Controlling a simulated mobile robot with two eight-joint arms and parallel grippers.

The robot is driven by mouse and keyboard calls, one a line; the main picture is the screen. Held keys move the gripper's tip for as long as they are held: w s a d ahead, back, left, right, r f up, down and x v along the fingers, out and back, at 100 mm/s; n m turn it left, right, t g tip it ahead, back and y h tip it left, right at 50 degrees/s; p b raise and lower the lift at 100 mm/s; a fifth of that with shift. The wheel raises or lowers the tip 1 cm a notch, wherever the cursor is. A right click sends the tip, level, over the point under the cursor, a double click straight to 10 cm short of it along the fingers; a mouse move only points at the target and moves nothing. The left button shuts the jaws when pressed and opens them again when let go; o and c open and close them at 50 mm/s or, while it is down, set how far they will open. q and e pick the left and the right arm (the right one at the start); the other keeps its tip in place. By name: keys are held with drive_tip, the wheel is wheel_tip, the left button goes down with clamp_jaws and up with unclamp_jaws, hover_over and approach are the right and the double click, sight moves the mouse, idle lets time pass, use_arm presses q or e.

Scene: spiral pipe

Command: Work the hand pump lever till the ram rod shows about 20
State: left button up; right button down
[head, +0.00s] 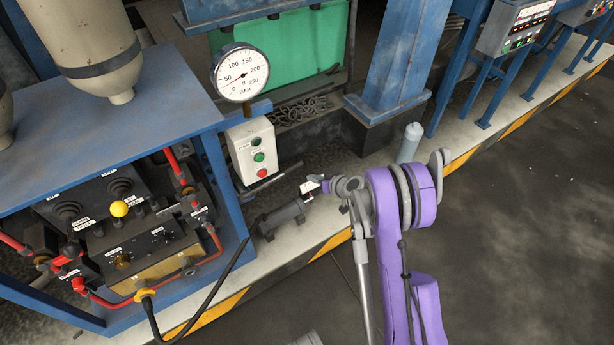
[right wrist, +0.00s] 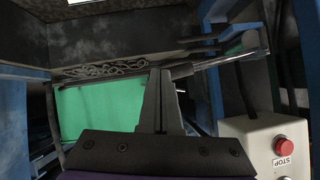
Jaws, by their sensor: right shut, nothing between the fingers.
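My right gripper (head: 314,181) is at the end of the purple arm, small and partly covered, near a dark cylinder (head: 280,218) lying on the ledge; I cannot tell if they touch. In the right wrist view the gripper's dark fingers (right wrist: 158,78) are together and hold nothing. A grey bar (right wrist: 215,61) with a rounded end passes close behind the fingertips; it looks like the lever. In the head view a thin dark bar (head: 272,180) lies beside the cylinder. No ram rod scale is readable. My left gripper is out of view.
A button box (head: 252,150) with green and red buttons stands beside the bar; its STOP button shows in the right wrist view (right wrist: 284,146). A BAR gauge (head: 240,73) has its needle near 50. A blue bench (head: 110,150) stands left. The floor at right is clear.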

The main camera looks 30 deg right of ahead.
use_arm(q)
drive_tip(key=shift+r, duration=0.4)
use_arm(e)
drive_tip(key=shift+v, duration=1.65)
drive_tip(key=shift+d, duration=0.15)
